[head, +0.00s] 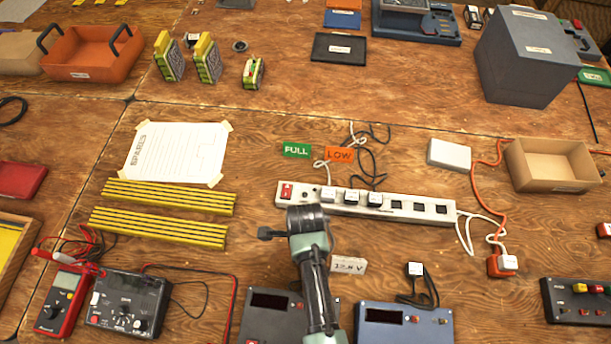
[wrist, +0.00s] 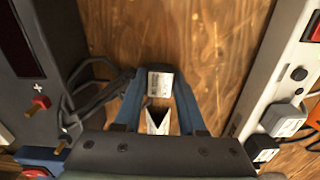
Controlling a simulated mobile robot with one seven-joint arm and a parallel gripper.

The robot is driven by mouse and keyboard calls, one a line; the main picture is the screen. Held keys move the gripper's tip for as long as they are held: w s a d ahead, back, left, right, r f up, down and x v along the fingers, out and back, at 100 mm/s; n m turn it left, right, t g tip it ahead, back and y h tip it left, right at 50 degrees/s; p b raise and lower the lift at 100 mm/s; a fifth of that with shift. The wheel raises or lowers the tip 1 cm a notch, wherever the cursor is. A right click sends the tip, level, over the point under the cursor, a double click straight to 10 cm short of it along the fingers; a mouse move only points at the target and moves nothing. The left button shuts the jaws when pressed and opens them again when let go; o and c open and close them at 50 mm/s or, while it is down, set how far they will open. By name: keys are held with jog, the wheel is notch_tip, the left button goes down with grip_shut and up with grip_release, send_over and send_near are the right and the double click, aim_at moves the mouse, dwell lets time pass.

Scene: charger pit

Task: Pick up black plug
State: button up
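The black plug (wrist: 160,82) has a pale printed label on its upper face. It shows in the wrist view near the tips of my blue gripper fingers, with one finger on each side. My gripper (wrist: 160,78) straddles it. I cannot tell whether the fingers press on it or leave a small gap, or whether it touches the table. A dark cable (wrist: 92,98) shows just left of the plug. In the head view my arm hides the plug and fingertips.
A white power strip (head: 332,203) with several plugs lies beyond my gripper. A dark meter box (head: 262,317), a blue box (head: 402,328) and a white voltage card (head: 348,265) are close by. Another plug (head: 415,269) with a black cable is by the blue box.

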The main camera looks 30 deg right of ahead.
grip_shut()
